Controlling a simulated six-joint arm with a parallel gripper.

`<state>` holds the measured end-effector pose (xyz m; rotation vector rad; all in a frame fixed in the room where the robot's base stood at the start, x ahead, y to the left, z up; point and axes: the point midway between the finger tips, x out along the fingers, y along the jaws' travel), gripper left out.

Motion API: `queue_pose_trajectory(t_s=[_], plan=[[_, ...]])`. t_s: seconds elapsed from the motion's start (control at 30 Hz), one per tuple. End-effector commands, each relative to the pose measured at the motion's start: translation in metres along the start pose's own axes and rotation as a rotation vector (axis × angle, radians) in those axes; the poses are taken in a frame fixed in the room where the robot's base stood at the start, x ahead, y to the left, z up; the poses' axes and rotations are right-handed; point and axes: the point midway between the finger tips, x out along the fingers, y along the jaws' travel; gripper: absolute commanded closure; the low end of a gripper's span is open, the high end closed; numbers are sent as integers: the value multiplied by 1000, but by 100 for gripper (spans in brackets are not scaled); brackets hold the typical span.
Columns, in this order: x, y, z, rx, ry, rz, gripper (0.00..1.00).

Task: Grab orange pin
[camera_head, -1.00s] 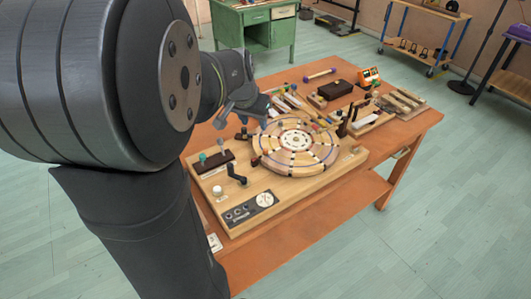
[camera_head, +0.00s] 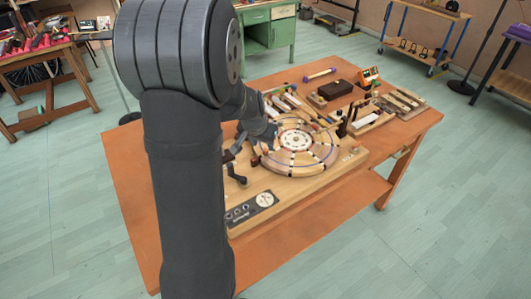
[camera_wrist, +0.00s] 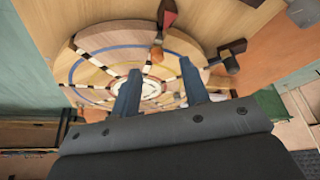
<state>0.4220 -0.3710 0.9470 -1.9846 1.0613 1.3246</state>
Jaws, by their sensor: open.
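A small orange pin (camera_wrist: 157,54) stands on the round wooden disc (camera_wrist: 93,77) in the wrist view, near a dark hammer-like piece (camera_wrist: 165,18). The disc (camera_head: 322,150) has coloured rings and dark and light spokes. My gripper (camera_wrist: 159,67) is open, with its two blue-grey fingers over the disc. In the picture the pin lies just beyond the fingertips, between their lines. Nothing shows between the fingers as held. In the head view my gripper (camera_head: 266,132) is at the disc's left side, and I cannot make out the pin there.
A second dark piece with a brown end (camera_wrist: 230,58) stands at the disc's edge. The disc sits on a wooden board (camera_head: 292,190) with a black crank (camera_head: 236,172). Blocks and sticks crowd the back of the orange table (camera_head: 130,190). The table's front left is clear.

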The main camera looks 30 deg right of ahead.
Motion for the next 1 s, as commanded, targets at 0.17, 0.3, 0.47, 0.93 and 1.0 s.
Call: queue_pose_trajectory(t_s=[0.17, 0.3, 0.47, 0.93, 1.0], plan=[[26, 4, 1, 0, -3, 1, 59], [37, 4, 1, 0, -3, 1, 59], [38, 4, 0, 0, -1, 0, 59], [38, 3, 0, 0, -1, 0, 100], [38, 3, 0, 0, -1, 0, 100]])
